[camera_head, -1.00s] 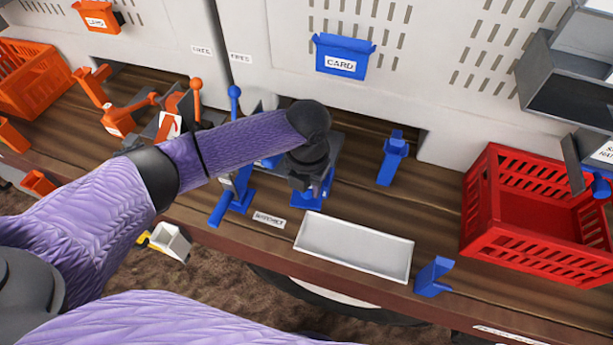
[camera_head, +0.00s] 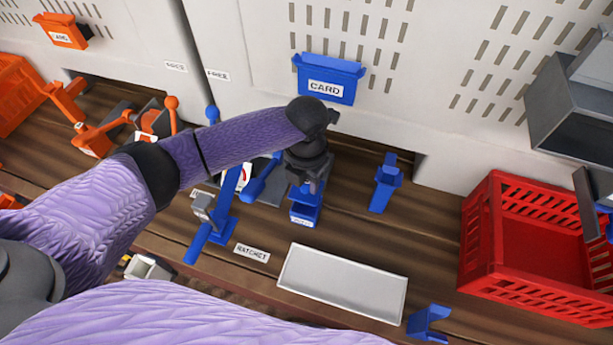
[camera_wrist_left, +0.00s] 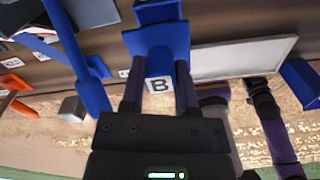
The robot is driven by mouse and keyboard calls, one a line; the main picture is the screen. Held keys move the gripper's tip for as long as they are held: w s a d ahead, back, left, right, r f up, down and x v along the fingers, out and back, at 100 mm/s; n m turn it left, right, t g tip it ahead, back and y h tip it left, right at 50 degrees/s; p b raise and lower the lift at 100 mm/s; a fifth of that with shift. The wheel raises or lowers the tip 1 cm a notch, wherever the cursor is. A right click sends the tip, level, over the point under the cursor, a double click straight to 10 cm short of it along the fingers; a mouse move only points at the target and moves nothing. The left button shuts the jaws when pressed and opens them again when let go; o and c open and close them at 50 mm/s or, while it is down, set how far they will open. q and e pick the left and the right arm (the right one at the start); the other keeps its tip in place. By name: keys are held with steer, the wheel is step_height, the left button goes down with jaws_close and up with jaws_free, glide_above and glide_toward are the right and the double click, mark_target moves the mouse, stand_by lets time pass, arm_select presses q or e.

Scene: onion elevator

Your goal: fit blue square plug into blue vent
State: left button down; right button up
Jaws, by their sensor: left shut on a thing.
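My left gripper (camera_head: 312,188) points down over the bench, shut on a blue piece. In the left wrist view my left gripper (camera_wrist_left: 160,95) has one finger on each side of this blue piece (camera_wrist_left: 158,45), which has a white label with a B. In the head view the blue piece (camera_head: 304,207) shows just below the gripper, its top partly hidden by it. I cannot tell which part of it is the square plug or whether it touches a vent. In the left wrist view a purple arm of mine (camera_wrist_left: 285,140) ends dark at the right; its jaws are unclear.
A blue upright part (camera_head: 385,185) stands right of the gripper. A white tray (camera_head: 343,283) lies in front. Blue levers (camera_head: 230,192) stand close at left. A blue CARD box (camera_head: 328,78) hangs on the wall. A red crate (camera_head: 525,285) is at right, a blue bracket (camera_head: 428,322) at the front edge.

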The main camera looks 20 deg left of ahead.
mark_target(306, 194)
arm_select(q)
step_height(306, 194, down, 2)
steer(key=shift+f+b, duration=0.1)
steer(key=shift+b, duration=0.8)
steer(key=shift+f+b, duration=1)
steer(key=shift+f, duration=0.5)
steer(key=shift+c, duration=1.4)
jaws_free()
